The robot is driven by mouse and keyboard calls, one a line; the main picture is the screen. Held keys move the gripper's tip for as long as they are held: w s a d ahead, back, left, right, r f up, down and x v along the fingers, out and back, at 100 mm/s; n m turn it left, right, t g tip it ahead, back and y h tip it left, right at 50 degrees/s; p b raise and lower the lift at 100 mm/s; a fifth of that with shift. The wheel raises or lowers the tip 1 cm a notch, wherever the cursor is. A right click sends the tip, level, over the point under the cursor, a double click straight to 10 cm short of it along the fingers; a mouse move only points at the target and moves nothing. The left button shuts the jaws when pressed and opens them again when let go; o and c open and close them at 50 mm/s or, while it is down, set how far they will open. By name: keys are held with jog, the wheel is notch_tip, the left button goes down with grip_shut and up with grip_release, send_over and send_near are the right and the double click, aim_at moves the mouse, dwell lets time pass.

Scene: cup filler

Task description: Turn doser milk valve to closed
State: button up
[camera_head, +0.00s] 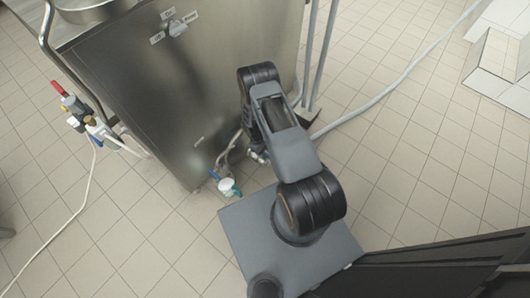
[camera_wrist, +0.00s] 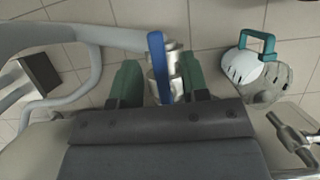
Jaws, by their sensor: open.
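A valve with a flat blue lever (camera_wrist: 158,65) and a silver body (camera_wrist: 173,62) is at the top middle of the wrist view. The lever runs roughly up and down in that picture, alongside the body. My gripper (camera_wrist: 160,68) is open, with one green finger on each side of the lever and body. Visible gaps separate the fingers from the lever; contact is not shown. My gripper is hidden behind my arm there. Whether the valve is open cannot be told.
A white round fitting with a teal handle (camera_wrist: 245,62) is right of the valve; it also shows in the head view (camera_head: 228,187). A grey hose (camera_wrist: 70,38) runs in from the left. The steel machine (camera_head: 150,90) stands close by. Tiled floor (camera_head: 420,180) is clear at right.

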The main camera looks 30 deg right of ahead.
grip_shut()
jog(key=shift+m, duration=0.3)
dwell(0.4)
jog(key=m+b, duration=0.1)
jog(key=a+m+y, duration=0.1)
jog(key=m, duration=0.1)
jog(key=shift+s+a+m+g+b, duration=0.2)
jog(key=shift+a+m+g+b, duration=0.1)
jog(key=shift+b, duration=0.05)
jog(key=shift+w+a+m+t+y+b, duration=0.5)
jog(key=shift+a+m+y, duration=0.3)
jog(key=shift+m, duration=1.5)
jog(key=shift+w+a+m+t+y+b, duration=0.45)
jog(key=shift+a+m+y, duration=0.35)
jog(key=shift+m, duration=1.5)
jog(key=shift+w+a+m+t+y+b, duration=0.35)
jog(key=shift+a+m+y+b, duration=0.4)
jog(key=shift+m, duration=1.55)
